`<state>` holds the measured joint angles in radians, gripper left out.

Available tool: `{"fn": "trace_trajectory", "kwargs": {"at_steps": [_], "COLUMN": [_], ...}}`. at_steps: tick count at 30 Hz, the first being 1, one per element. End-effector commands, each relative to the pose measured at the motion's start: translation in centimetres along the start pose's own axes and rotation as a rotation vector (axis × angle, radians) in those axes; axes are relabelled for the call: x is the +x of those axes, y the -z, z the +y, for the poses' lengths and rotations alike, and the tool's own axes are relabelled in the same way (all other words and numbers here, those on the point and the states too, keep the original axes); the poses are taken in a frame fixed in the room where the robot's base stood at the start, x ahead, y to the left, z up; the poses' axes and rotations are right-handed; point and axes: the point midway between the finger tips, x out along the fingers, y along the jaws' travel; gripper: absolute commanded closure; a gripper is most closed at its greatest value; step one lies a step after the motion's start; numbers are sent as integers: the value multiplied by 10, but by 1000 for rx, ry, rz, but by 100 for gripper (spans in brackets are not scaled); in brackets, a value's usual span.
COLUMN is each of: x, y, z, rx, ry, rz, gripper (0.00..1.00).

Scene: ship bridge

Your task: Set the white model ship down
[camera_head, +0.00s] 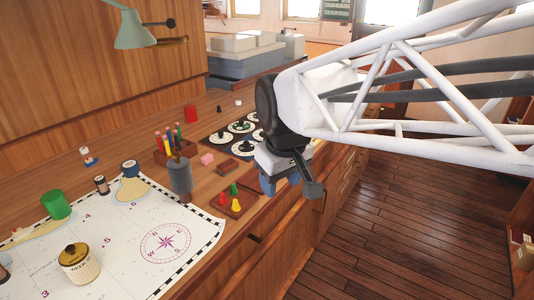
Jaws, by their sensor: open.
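My gripper (281,181) hangs over the right edge of the wooden counter, near the dark panel of round dials. It is open, and nothing shows held in it, though my arm hides part of the space around it. A small white piece with an orange top (18,233) sits on the chart at the far left. I cannot tell for certain which of these is the ship.
A chart (120,245) covers the front left, bearing a green cylinder (56,204) and a cream tin (79,264). A pencil box (176,150), a grey cylinder (180,177), a pink block (207,159) and a tray with coloured cones (233,207) stand nearer my gripper. The wooden floor (400,220) is clear.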

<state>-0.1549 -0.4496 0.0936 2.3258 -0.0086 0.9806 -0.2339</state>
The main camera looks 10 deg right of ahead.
Motion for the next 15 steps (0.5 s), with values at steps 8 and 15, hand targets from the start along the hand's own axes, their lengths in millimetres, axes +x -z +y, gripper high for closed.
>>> {"fn": "trace_trajectory", "kwargs": {"at_steps": [8, 15], "x": [15, 26], "y": [-86, -126], "z": [15, 17], "rx": [258, 388], "ry": [-26, -38], "rz": [23, 34], "gripper": [48, 48]}}
